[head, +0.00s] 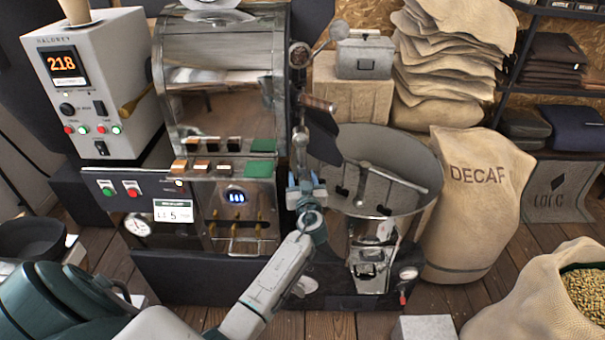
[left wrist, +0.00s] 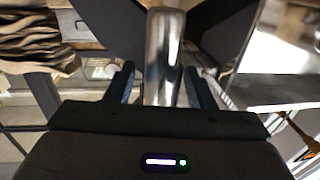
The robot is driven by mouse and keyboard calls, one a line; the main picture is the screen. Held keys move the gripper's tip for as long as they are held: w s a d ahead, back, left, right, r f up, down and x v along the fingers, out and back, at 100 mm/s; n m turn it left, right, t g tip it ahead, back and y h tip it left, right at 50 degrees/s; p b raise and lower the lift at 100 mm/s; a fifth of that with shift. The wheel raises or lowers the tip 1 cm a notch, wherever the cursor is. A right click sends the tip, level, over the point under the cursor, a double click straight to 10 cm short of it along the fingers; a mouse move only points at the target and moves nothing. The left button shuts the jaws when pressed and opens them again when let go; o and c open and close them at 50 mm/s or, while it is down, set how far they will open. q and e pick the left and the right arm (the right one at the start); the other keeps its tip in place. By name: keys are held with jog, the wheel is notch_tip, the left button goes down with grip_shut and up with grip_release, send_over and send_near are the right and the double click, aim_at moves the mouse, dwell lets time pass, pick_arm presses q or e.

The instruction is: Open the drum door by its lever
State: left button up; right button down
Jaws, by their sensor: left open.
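The roaster's steel drum housing (head: 215,50) stands at the upper middle of the head view. At its right end is a dark front with metal fittings and a brown-tipped handle (head: 318,104). I cannot tell for sure which fitting is the door lever. My left gripper (head: 305,190) is in front of this end, below the handle. In the left wrist view its two fingers (left wrist: 159,88) are open, with a shiny metal bar (left wrist: 163,50) between them. Gaps show on both sides of the bar, and the gripper is not closed on it. The right gripper is out of view.
The round cooling tray (head: 415,160) with a stirring arm is just right of the gripper. A control box (head: 95,85) reading 218 stands at left. A DECAF sack (head: 475,205) and an open bean sack (head: 545,305) stand at right. Wooden floor shows in front.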

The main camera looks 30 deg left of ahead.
pick_arm(q)
jog(key=shift+w+a, duration=0.35)
jog(key=shift+w, duration=0.05)
jog(key=shift+c, duration=0.2)
grip_shut()
